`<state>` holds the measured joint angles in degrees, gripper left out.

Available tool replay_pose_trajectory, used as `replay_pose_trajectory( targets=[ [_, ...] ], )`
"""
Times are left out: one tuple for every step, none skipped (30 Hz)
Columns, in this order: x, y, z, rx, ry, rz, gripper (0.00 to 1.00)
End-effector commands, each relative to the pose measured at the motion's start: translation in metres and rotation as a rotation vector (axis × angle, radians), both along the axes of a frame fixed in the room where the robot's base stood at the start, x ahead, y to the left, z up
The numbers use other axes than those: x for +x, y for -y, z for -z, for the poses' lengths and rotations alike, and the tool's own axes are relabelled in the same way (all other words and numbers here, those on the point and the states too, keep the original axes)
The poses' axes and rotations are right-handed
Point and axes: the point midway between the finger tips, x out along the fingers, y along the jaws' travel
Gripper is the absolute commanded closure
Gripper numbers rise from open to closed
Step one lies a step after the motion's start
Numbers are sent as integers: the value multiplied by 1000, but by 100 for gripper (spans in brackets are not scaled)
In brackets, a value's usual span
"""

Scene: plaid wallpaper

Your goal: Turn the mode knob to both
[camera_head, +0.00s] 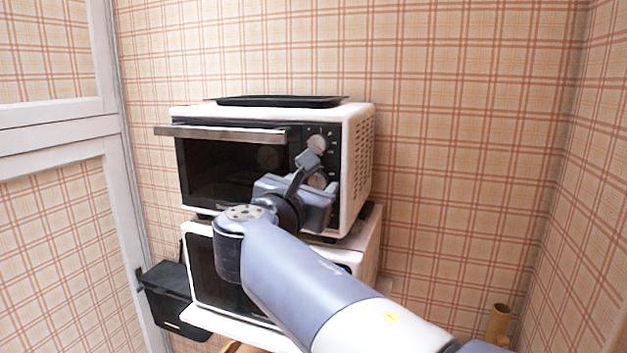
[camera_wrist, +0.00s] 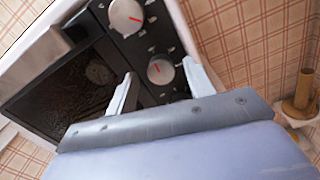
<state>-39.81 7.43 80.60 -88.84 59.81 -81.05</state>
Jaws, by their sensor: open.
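The white toaster oven (camera_head: 357,150) has a dark control panel on the right of its front. An upper white knob (camera_head: 317,143) shows there, and in the wrist view (camera_wrist: 126,16). A lower white knob (camera_head: 318,180) is partly hidden behind my gripper in the head view; the wrist view shows it clearly with a red mark (camera_wrist: 160,70). The labels are too small to read, so I cannot tell which is the mode knob. My gripper (camera_wrist: 158,72) is open, its two fingers on either side of the lower knob in the picture. Contact cannot be told.
A black tray (camera_head: 280,101) lies on top of the oven. Its door handle (camera_head: 222,133) sticks out at the front left. A second white appliance (camera_head: 368,246) stands beneath. A black bin (camera_head: 170,290) is at lower left, a brown cylinder (camera_head: 498,322) at lower right.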

Motion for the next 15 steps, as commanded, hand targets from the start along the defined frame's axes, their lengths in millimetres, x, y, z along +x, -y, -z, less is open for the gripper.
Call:
replay_pose_trajectory(
  targets=[
    [4, 2, -1, 0, 0, 2, 50],
    [5, 2, -1, 0, 0, 1, 50],
    [6, 3, -1, 1, 0, 0, 50],
    [7, 3, 0, 1, 0, 0, 50],
    [8, 3, 0, 1, 0, 0, 50],
    [8, 3, 0, 1, 0, 0, 50],
    [8, 3, 0, 1, 1, -1, 50],
    [8, 3, 0, 1, 1, -1, 50],
    [8, 3, 0, 1, 1, -1, 50],
    [8, 3, 0, 1, 1, -1, 50],
    [8, 3, 0, 1, 1, -1, 50],
    [8, 3, 0, 1, 1, -1, 50],
    [8, 3, 0, 1, 1, -1, 52],
    [8, 3, 0, 1, 1, -1, 55],
    [8, 3, 0, 1, 1, -1, 58]
  ],
)
